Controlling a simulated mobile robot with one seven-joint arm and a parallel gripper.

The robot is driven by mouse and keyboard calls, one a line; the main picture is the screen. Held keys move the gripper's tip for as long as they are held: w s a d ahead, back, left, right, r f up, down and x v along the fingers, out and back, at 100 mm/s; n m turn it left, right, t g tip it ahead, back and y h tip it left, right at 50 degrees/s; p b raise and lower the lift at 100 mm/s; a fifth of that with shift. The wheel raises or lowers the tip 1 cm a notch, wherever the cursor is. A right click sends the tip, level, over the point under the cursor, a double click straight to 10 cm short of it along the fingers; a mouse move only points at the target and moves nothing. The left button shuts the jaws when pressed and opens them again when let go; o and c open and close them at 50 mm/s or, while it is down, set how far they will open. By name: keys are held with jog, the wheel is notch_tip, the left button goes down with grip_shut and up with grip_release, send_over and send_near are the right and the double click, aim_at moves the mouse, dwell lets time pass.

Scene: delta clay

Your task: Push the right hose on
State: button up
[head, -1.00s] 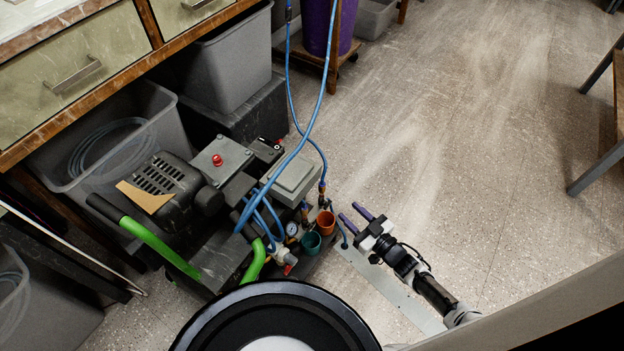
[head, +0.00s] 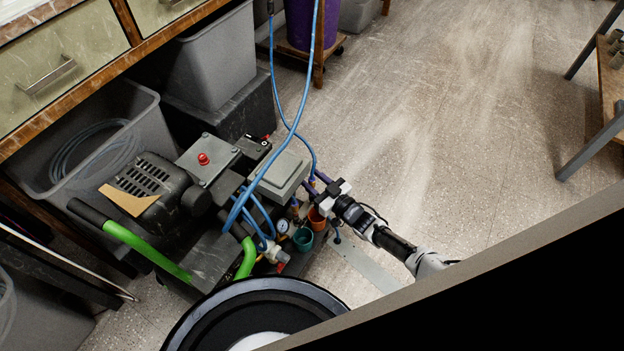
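A blue hose (head: 303,138) hangs down from above and ends at a fitting with an orange-brown part, at the right side of the grey box on the compressor (head: 212,160). This is the right-hand one of the blue hoses there. The fingers look apart, one on each side of the fitting. Whether they touch it cannot be told. The fitting's lower part is partly hidden by the fingers and gripper body.
An orange cup (head: 317,219) and a teal cup (head: 303,239) stand just below my gripper, near a pressure gauge (head: 283,226). Another blue hose (head: 285,150) loops across the compressor. Grey bins (head: 85,150) stand at the left. Floor to the right is open.

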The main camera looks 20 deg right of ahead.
jog(key=shift+w+a, duration=0.15)
jog(key=shift+w, duration=0.2)
grip_shut()
